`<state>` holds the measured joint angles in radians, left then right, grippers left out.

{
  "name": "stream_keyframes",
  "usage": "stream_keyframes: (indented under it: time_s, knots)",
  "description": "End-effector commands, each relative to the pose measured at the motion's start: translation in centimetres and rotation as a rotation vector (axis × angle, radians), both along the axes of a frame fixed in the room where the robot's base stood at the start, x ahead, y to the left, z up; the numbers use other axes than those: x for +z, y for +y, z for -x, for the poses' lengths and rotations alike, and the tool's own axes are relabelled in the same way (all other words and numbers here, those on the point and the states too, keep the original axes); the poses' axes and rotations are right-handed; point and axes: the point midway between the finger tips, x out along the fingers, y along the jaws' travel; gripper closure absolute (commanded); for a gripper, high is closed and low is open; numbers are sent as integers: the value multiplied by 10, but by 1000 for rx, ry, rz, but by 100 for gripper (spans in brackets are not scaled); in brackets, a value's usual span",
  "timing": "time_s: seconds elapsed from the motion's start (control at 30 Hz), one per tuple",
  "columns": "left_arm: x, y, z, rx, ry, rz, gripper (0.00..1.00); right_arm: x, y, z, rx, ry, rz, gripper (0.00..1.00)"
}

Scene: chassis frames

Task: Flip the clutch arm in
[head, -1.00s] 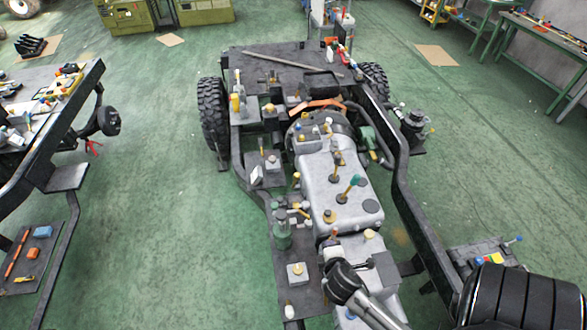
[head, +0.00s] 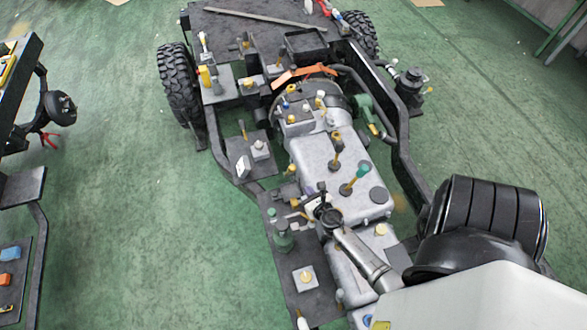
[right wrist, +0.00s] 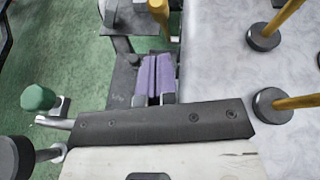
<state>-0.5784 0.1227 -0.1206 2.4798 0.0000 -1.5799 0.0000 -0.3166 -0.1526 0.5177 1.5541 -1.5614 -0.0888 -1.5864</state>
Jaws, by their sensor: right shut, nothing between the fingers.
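The grey gearbox (head: 322,163) sits in the middle of the chassis frame and carries several small levers and knobs. My right gripper (head: 318,194) is over its left edge, shut and empty. In the right wrist view its purple finger pads (right wrist: 154,78) are pressed together beside the pale gearbox side. A yellow post (right wrist: 158,12) stands just beyond the fingertips; contact cannot be told. A green knob (right wrist: 38,98) on a small arm is at left. I cannot tell for sure which lever is the clutch arm. My left gripper is not in view.
Two yellow levers on dark round bases (right wrist: 264,37) stand at right in the wrist view. A teal-knobbed lever (head: 356,177) rises from the gearbox. Green floor (head: 130,200) is open at left.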

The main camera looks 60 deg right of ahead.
Motion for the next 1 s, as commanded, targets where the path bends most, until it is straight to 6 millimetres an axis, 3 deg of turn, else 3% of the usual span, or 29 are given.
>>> stream_keyframes:
  time_s: [0.53,1.0]
  knots:
    - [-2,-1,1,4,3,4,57,-5,-2,-4,12,12,9,100]
    - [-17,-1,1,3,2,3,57,-31,-40,-56,10,12,9,100]
